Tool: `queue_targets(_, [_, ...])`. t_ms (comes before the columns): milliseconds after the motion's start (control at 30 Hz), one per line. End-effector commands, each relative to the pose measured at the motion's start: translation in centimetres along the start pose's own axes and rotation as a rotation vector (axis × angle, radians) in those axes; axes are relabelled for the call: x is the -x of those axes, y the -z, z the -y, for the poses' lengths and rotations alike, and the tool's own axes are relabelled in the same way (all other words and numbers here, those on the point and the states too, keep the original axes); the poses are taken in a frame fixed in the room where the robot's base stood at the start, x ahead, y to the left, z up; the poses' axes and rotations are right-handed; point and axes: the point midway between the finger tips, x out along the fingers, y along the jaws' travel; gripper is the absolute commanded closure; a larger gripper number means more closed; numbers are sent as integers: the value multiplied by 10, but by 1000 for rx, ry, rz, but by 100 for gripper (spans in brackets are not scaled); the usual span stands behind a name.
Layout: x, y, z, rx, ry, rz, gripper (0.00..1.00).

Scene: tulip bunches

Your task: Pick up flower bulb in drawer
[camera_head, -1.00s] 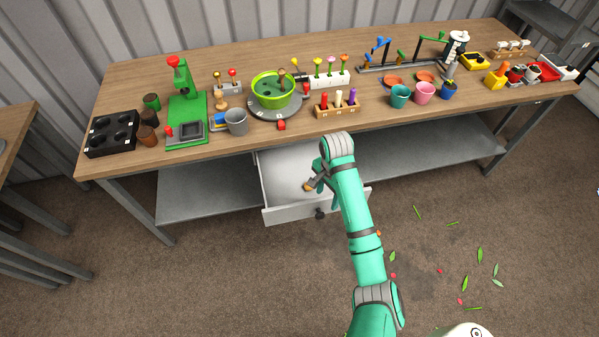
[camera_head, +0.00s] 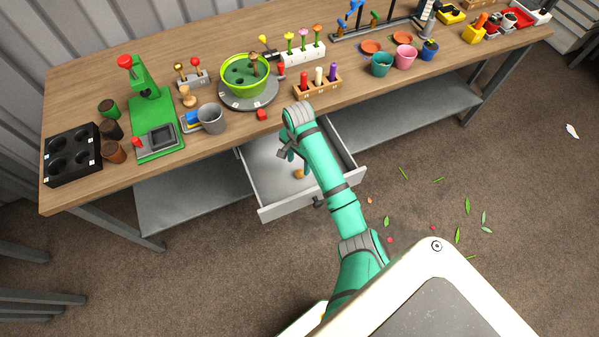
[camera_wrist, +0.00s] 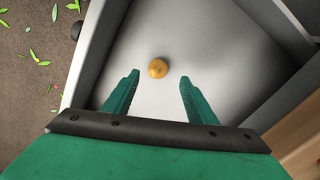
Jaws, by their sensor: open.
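The flower bulb (camera_head: 299,174) is small, round and orange-brown. It lies on the floor of the open drawer (camera_head: 269,200) under the workbench. In the wrist view the bulb (camera_wrist: 158,68) lies on the bare pale drawer floor (camera_wrist: 215,60), just beyond my fingertips and between their lines. My gripper (camera_wrist: 158,80) is open and empty, with its two green fingers apart. In the head view my gripper (camera_head: 289,158) is inside the drawer area, near the bulb, partly hidden by my arm.
Drawer walls surround the bulb. Leaves (camera_head: 467,206) lie on the floor.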

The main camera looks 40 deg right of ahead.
Motion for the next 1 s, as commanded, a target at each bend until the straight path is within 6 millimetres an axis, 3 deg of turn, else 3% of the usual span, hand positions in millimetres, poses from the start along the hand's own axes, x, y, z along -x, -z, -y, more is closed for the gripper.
queue_targets(167, [-11, 0, -2, -2, -1, 0, 48])
queue_targets(500, [-52, -1, -5, -3, -1, 0, 48])
queue_targets(800, [-55, -1, -5, -4, 1, 0, 48])
queue_targets(1000, [-55, 2, -6, -8, 1, 0, 91])
